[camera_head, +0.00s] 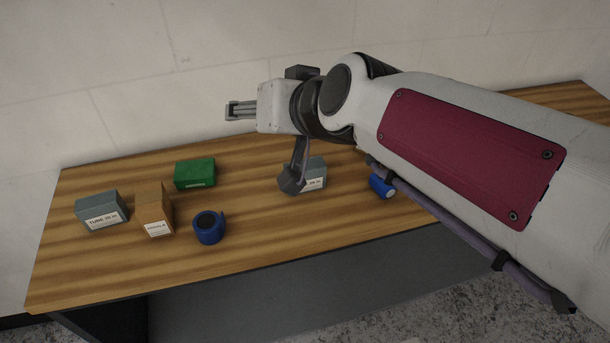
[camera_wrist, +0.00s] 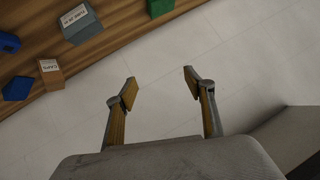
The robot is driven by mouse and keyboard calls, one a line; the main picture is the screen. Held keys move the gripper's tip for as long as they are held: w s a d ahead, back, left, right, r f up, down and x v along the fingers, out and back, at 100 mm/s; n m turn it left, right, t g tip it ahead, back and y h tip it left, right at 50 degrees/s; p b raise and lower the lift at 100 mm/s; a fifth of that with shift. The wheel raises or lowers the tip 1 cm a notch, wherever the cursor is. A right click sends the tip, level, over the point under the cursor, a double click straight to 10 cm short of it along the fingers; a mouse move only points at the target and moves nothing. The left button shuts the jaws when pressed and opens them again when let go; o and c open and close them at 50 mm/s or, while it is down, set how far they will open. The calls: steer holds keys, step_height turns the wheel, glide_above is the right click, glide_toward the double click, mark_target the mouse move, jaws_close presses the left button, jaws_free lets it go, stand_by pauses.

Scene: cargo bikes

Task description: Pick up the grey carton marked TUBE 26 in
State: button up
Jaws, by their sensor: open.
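A grey carton (camera_head: 101,210) with a white label that seems to read TUBE 26 in sits at the left end of the wooden table. A second grey carton (camera_head: 317,174) stands mid-table, partly hidden by my arm; its label is cut off. A grey carton (camera_wrist: 82,24) with a white label also shows at the upper left of the wrist view; I cannot tell which of the two it is. My gripper (camera_head: 238,110) is open and empty, raised above the table and apart from both cartons. Its spread fingers show in the wrist view (camera_wrist: 161,85).
A brown carton (camera_head: 154,213) stands close to the right of the left grey carton. A green box (camera_head: 195,174) is behind it and a blue roll (camera_head: 208,229) to its right. Another blue item (camera_head: 382,187) is partly behind my arm. A pale wall (camera_head: 100,60) backs the table.

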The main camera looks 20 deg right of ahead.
steer(key=w+r+m+t+h, duration=0.2)
steer(key=w+r+m+t, duration=0.15)
steer(key=w, duration=1.05)
steer(key=w+d+f+m+h, duration=0.2)
steer(key=w+f+m+h, duration=0.3)
steer(key=w+m+h, duration=0.15)
steer(key=m+g+h, duration=0.5)
steer(key=g+h, duration=0.3)
steer(key=g, duration=0.4)
glide_toward(304, 165)
steer(key=x, duration=0.3)
steer(key=shift+d, duration=0.1)
steer(key=shift+d, duration=0.1)
steer(key=shift+x, duration=3.25)
steer(key=shift+w, duration=0.1)
